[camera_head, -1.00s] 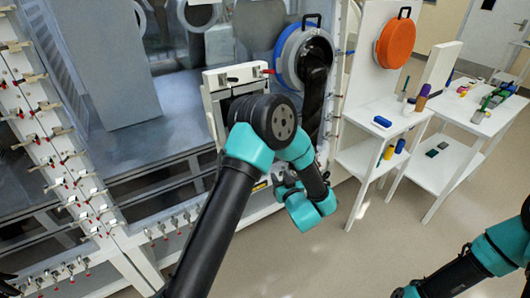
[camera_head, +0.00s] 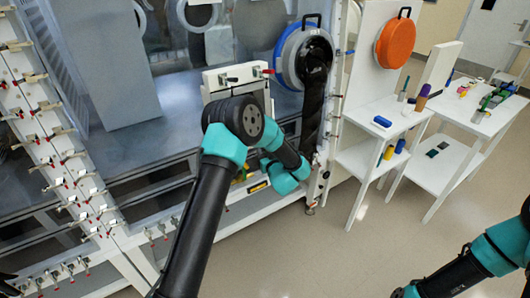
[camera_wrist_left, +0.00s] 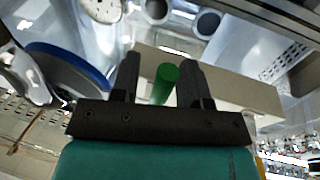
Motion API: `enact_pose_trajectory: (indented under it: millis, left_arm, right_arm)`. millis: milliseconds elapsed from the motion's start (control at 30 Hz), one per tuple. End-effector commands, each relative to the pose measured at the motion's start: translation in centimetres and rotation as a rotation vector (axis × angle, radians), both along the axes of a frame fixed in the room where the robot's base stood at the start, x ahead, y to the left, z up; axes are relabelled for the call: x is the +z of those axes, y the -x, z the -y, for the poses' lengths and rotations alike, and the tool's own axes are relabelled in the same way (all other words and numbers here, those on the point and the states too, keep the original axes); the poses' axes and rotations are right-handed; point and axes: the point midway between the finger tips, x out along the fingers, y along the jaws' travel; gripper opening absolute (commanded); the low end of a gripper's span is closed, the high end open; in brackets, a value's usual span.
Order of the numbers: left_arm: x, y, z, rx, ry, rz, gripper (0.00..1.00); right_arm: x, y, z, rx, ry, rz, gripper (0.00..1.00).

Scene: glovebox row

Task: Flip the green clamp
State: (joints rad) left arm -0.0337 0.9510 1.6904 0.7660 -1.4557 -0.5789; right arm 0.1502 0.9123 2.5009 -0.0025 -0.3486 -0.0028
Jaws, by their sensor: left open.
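The green clamp shows in the left wrist view as a round-ended green handle (camera_wrist_left: 166,82) in front of a pale beige block. My left gripper (camera_wrist_left: 159,64) is open, with one dark finger on each side of the green handle. The handle stands between the fingers, with a gap visible at least on its left side. In the head view my own left arm hides the green clamp and the left fingers.
A white frame (camera_head: 213,78) with red-handled and black clamps stands on the glovebox front. A blue-ringed round port (camera_head: 287,55) is to its right. An orange round cover (camera_head: 395,43) hangs above a white side shelf (camera_head: 372,160). Open floor lies at the lower right.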

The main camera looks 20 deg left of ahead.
Motion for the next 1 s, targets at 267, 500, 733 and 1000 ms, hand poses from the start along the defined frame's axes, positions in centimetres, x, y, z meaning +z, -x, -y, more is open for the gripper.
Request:
enact_pose_trajectory:
  millis: [267, 500, 733, 1000]
  left_arm:
    - [0.00, -0.33, -0.36, 0.000, -0.001, 0.001, 0.41]
    - [0.00, -0.31, -0.34, 0.000, 0.000, 0.000, 0.26]
    - [-0.01, -0.30, -0.33, 0.000, 0.000, 0.000, 0.04]
    - [-0.01, -0.30, -0.33, 0.000, 0.000, 0.000, 0.00]
  right_arm:
    - [0.00, 0.00, 0.00, 0.000, 0.000, 0.000, 0.43]
    - [0.00, 0.00, 0.00, 0.000, 0.000, 0.000, 0.43]
    - [0.00, 0.00, 0.00, 0.000, 0.000, 0.000, 0.43]
    - [0.00, 0.00, 0.00, 0.000, 0.000, 0.000, 0.43]
